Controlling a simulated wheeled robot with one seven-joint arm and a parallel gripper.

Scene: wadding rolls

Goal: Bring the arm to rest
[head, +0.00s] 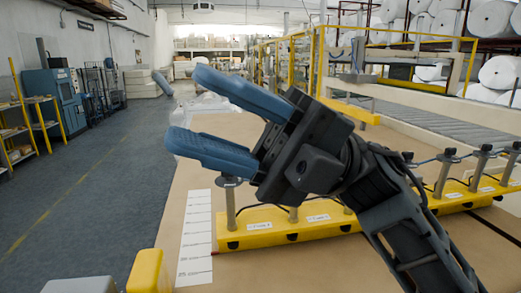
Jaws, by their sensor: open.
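My gripper (200,118) is in the middle of the head view, raised above a brown table top (330,272). Its two blue fingers point left and stand well apart, with nothing between them. My dark arm comes up from the lower right corner to the gripper. The gripper and arm hide part of the table and of the yellow bar behind them.
A yellow bar (262,236) with upright metal posts lies across the table. A white label strip (197,238) lies left of it. A yellow block (149,272) is at the front left. White rolls (498,72) fill racks at right. The grey floor (95,215) at left is clear.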

